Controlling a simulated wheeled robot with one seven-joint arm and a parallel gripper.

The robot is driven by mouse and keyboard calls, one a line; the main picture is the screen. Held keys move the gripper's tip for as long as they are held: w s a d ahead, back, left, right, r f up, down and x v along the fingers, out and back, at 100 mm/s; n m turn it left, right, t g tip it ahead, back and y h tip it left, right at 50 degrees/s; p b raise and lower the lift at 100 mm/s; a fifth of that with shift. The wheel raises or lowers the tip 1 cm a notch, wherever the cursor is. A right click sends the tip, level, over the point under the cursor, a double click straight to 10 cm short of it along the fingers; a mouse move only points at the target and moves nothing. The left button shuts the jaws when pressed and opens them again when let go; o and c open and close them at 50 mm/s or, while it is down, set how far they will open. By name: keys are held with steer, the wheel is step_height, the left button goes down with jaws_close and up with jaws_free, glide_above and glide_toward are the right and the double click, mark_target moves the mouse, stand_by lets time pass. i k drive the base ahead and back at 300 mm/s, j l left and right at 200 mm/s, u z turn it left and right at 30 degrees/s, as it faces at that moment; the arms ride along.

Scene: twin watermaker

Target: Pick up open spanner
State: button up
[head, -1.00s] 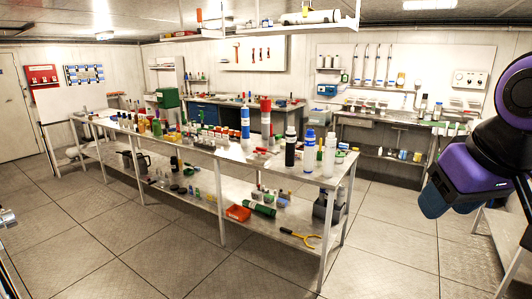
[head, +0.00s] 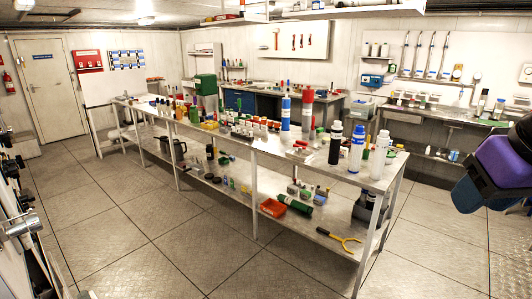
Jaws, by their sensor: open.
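No tool can be made out for certain as the open spanner. A yellow-handled tool with a forked end (head: 340,239) lies on the lower shelf of the long metal bench, near its front right end. Purple and dark parts of my arm show at the right edge, well apart from the bench. My gripper's fingers are not visible.
The long metal bench (head: 285,160) holds many bottles and jars. A red tray (head: 272,207) and a green cylinder (head: 295,204) lie on its lower shelf. Bare floor (head: 150,245) is open in front. A side counter (head: 440,127) stands at the back right.

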mark_target(298, 141)
steer(key=i+l+u, duration=0.1)
steer(key=i+u, duration=0.25)
steer(key=i, duration=1.9)
steer(key=i+j+z, duration=0.3)
steer(key=i, duration=0.2)
steer(key=i+j+z, duration=0.3)
steer(key=i+j, duration=0.15)
steer(key=i+j+z, duration=0.35)
steer(key=j, duration=0.2)
steer(key=i+j+z, duration=0.3)
steer(key=j, duration=0.35)
steer(key=i, duration=0.1)
